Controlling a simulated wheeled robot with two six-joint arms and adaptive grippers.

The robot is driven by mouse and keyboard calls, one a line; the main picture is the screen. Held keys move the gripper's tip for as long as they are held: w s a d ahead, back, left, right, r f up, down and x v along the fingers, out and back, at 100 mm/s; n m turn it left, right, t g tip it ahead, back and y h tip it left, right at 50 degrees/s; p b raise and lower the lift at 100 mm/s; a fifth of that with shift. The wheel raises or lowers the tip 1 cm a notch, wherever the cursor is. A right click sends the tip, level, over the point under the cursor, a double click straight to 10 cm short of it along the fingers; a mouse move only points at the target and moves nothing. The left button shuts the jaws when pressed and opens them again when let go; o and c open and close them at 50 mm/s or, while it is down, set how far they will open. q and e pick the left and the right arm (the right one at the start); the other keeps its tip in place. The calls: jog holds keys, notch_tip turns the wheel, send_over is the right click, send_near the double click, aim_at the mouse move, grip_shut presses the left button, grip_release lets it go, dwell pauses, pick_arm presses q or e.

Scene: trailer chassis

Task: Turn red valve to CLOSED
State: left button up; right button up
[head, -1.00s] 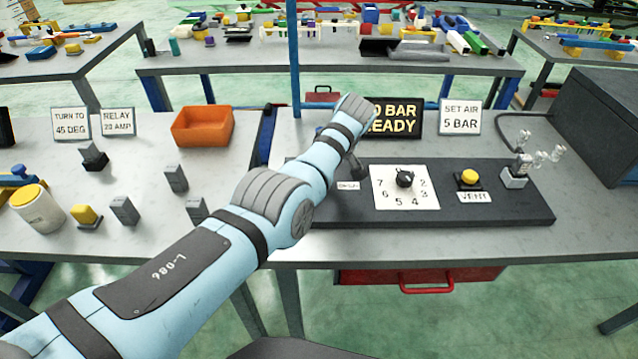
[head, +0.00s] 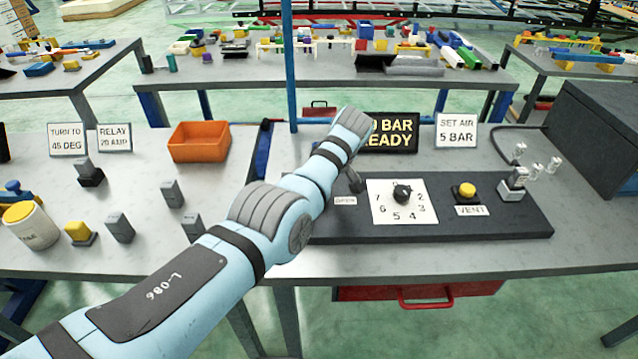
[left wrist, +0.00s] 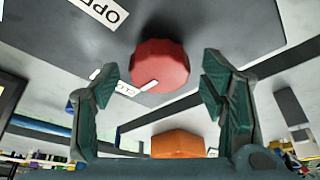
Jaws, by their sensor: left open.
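The red valve (left wrist: 160,66) is a faceted round knob with a white pointer mark on its edge. In the left wrist view the mark points down-left, toward a partly hidden label (left wrist: 128,89) whose visible letters look like the start of CLOSED. The OPEN label (left wrist: 101,12) is at the top, cut off by the frame. My left gripper (left wrist: 158,72) is open, with one finger on each side of the valve and a gap showing on both sides. In the head view my left arm hides the valve and most of the gripper.
An orange bin (head: 199,142) is to the left.

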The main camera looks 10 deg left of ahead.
pick_arm(q)
jog(key=v, duration=1.1)
jog(key=shift+r, duration=0.25)
